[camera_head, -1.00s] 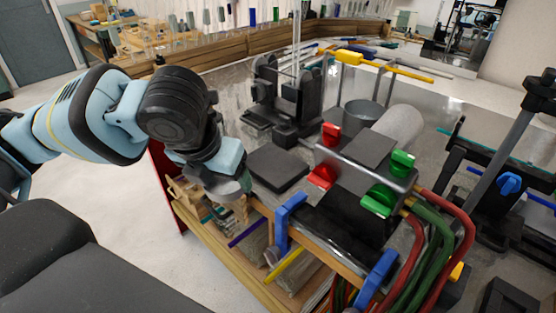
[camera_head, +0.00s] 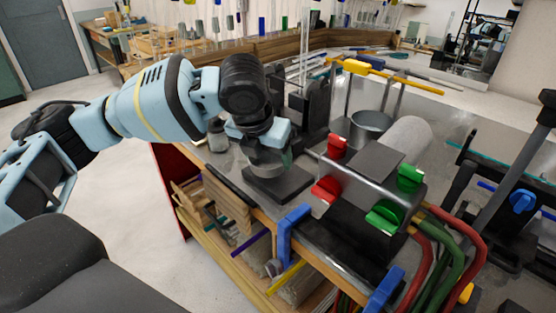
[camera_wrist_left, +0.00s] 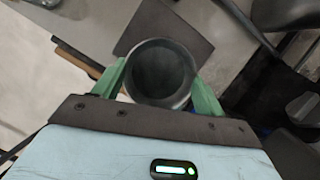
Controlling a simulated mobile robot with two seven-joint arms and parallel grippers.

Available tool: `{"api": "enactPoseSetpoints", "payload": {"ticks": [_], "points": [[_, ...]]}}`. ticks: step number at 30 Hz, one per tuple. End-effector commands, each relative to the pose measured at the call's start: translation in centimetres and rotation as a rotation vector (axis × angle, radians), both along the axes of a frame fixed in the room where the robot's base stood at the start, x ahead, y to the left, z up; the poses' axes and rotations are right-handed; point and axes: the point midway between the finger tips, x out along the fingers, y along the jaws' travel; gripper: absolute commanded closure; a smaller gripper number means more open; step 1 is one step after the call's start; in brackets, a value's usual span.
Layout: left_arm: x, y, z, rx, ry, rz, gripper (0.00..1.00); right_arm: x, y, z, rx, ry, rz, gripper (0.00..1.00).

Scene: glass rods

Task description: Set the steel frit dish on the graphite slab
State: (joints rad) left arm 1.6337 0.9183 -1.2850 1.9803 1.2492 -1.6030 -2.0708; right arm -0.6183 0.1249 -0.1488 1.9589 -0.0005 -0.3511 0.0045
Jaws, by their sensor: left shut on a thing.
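The steel frit dish (camera_wrist_left: 160,73) is a round grey cup seen from above in the left wrist view, between the green fingers of my left gripper (camera_wrist_left: 163,88). The gripper is shut on it. In the head view my left gripper (camera_head: 268,160) hangs over the graphite slab (camera_head: 284,189), with the dish mostly hidden by it. The slab is a flat dark square near the bench's front edge and also shows behind the dish in the wrist view (camera_wrist_left: 190,30). I cannot tell whether the dish touches the slab. My right gripper is not in view.
Right of the slab stands a metal fixture with red (camera_head: 327,189) and green (camera_head: 385,217) knobs. A blue clamp (camera_head: 287,232) grips the bench edge. A grey metal beaker (camera_head: 370,128) and black stands (camera_head: 308,105) are behind.

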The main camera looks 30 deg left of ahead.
Motion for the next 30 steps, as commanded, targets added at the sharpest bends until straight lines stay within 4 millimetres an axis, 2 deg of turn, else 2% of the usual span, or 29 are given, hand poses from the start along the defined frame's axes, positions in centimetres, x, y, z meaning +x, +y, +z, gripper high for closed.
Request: {"api": "enactPoseSetpoints", "payload": {"ticks": [3,6,13,17,21,24,30], "points": [[1.8,-0.3,-0.2,-0.001,0.0,0.001,0.54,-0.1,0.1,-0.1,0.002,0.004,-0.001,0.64],[2.5,-0.4,-0.2,-0.001,-0.001,0.0,0.54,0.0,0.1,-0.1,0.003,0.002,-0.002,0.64],[2.8,-0.4,-0.1,0.0,-0.003,-0.001,0.54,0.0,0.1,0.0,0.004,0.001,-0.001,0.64],[3.8,-0.5,-0.3,0.0,-0.003,0.001,0.54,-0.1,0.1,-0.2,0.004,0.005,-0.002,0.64],[3.5,-0.4,-2.5,0.001,-0.001,-0.001,0.54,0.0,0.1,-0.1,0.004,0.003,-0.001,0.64],[3.5,-0.5,-3.5,0.001,-0.005,-0.001,0.54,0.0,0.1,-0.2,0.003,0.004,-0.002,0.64],[3.5,-0.5,-3.7,0.0,-0.005,0.0,0.54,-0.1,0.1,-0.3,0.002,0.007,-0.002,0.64]]}}
